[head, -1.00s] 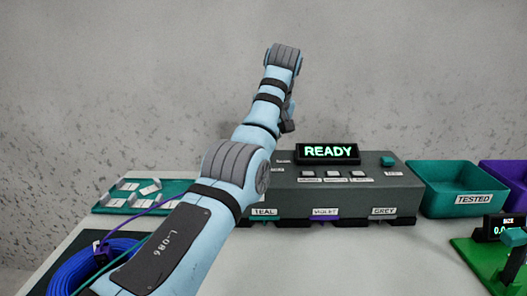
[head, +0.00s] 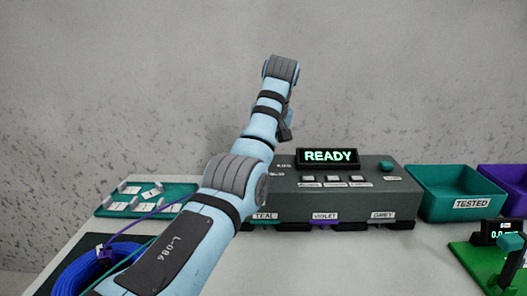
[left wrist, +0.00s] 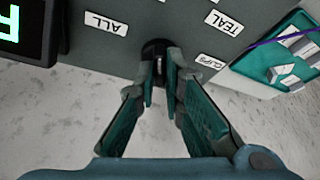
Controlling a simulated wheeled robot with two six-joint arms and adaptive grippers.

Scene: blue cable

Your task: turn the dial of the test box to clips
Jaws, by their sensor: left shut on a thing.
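The test box (head: 330,202) is a dark grey box on the table, with a lit READY display (head: 330,156) on top. In the left wrist view, its black dial (left wrist: 154,47) sits between the fingertips of my left gripper (left wrist: 162,70), which are closed on it. Labels ALL (left wrist: 106,23), TEAL (left wrist: 223,23) and CLIPS (left wrist: 210,61) lie around the dial. A pale mark shows on the dial between the fingers, but I cannot tell which label it points to. In the head view, my left arm hides the dial. My right gripper is not in view.
A teal tray of small pale pieces (head: 117,208) and a blue cable coil (head: 75,268) lie left. A teal TESTED bin (head: 445,188), a purple bin (head: 505,178) and a green-based device (head: 480,262) stand right. Bare wall lies behind.

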